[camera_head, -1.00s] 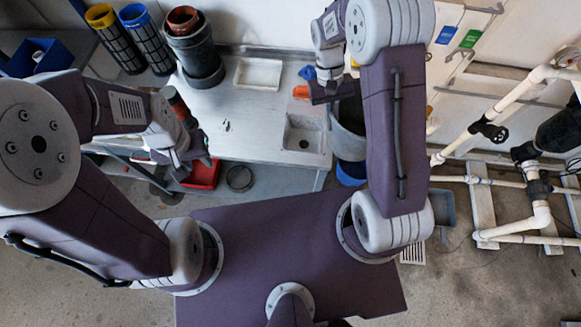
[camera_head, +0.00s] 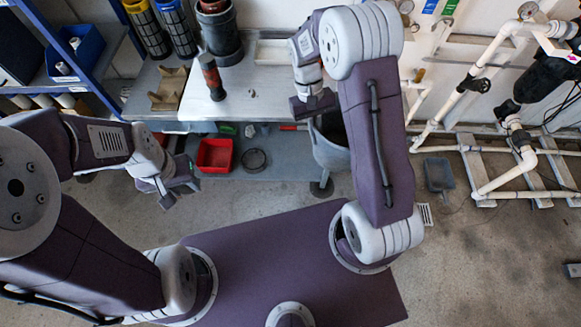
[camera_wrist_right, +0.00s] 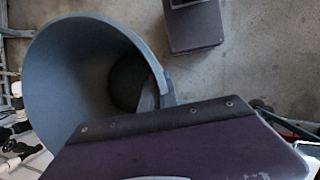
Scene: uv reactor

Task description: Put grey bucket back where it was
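The grey bucket (camera_head: 331,152) hangs below my right gripper (camera_head: 316,108), in front of the workbench in the head view. In the right wrist view the bucket (camera_wrist_right: 75,75) fills the left side, its open mouth toward the camera and its inside looking empty. The dark plate of my right gripper (camera_wrist_right: 155,120) lies across the bucket's rim and hides its fingertips; the gripper appears shut on the rim. My left gripper (camera_head: 174,192) is over the floor at left, away from the bucket; its finger gap is unclear.
The metal workbench (camera_head: 262,105) runs along the back, with a red bin (camera_head: 215,155) and a black round dish (camera_head: 255,160) on its lower shelf. White pipework (camera_head: 498,180) on a frame and a small grey tub (camera_head: 438,174) stand at right. Open floor (camera_head: 260,210) lies before the bench.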

